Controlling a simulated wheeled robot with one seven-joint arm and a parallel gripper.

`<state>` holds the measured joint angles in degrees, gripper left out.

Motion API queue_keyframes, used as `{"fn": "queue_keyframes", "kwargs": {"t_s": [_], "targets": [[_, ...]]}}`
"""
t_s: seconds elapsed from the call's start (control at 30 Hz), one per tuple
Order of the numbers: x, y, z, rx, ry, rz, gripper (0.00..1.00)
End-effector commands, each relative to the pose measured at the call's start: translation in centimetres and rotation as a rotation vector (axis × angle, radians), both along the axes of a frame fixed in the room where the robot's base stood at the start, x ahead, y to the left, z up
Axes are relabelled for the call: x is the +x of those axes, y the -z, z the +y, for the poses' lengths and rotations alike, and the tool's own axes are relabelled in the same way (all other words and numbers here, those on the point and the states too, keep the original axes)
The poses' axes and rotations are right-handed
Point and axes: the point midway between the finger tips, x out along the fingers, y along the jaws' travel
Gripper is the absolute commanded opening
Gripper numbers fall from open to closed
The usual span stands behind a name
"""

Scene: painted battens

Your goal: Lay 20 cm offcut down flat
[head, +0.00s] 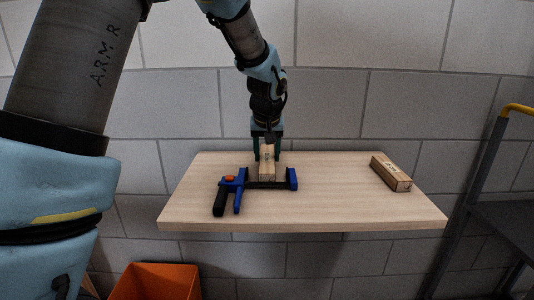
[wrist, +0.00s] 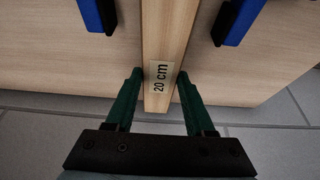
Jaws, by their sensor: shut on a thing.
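The 20 cm offcut (head: 267,167) is a pale wooden batten above or on the middle of the tabletop. In the wrist view the offcut (wrist: 168,40) runs away from my gripper, and its "20 cm" label is readable near the close end. My gripper (head: 267,156) points down, shut on the offcut with one green finger on each side. The wrist view shows my gripper (wrist: 159,76) the same way. I cannot tell whether the offcut's underside touches the table.
A blue and black bar clamp (head: 272,185) lies across the front of the offcut; its blue jaws show on both sides. A second batten (head: 388,172) lies on the right of the table (head: 335,205). The table is clear between them. An orange bin (head: 155,282) stands below.

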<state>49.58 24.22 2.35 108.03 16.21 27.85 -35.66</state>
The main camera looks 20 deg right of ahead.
Motion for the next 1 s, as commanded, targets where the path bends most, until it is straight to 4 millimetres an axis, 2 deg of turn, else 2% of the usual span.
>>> {"fn": "queue_keyframes", "kwargs": {"t_s": [0.3,0.33,0.57,0.83,1.0], "targets": [[0.0,0.3,0.0,0.000,0.000,-0.001,0.00],[0.0,0.3,0.0,0.000,0.000,-0.001,0.56],[0.0,0.2,0.0,0.000,0.000,-0.001,0.82],[0.0,0.1,0.0,0.000,0.000,-0.001,0.84],[-0.3,-1.2,0.1,-0.003,-0.001,-0.003,0.84]]}}
